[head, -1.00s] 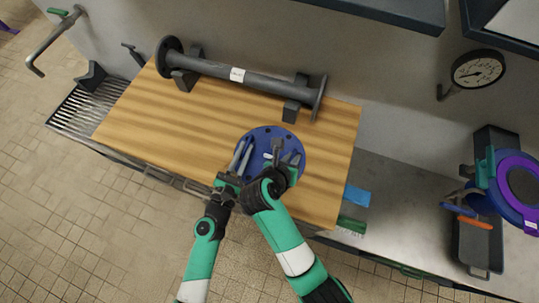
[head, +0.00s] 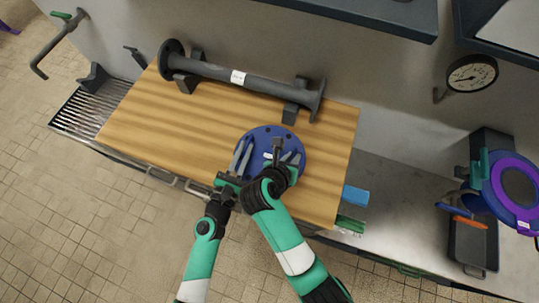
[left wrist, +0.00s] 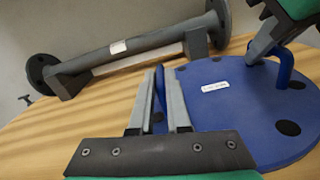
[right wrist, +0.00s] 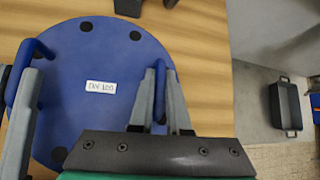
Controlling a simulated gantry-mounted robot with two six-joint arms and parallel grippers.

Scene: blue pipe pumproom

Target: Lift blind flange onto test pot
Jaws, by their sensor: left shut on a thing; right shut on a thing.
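The blind flange (head: 258,137) is a round blue plate with dark bolt holes, a white label and two blue bar handles. It lies on the wooden board near its front right part; I cannot tell if it is raised at all. My left gripper (head: 242,152) is shut on the left handle (right wrist: 38,47). My right gripper (head: 281,158) is shut on the right handle (right wrist: 160,92). The left wrist view also shows the flange (left wrist: 240,100) with both handles. The test pot (head: 491,190), blue with a purple ring (head: 498,168) on top, stands at the far right.
A dark flanged pipe (head: 255,80) rests on supports along the board's (head: 140,120) back. A steel bench (head: 390,205) lies between board and pot, with a blue block (head: 355,195) on it. A grey tray (head: 470,250) and orange-handled tool (head: 468,221) lie by the pot. A gauge (head: 471,74) hangs behind.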

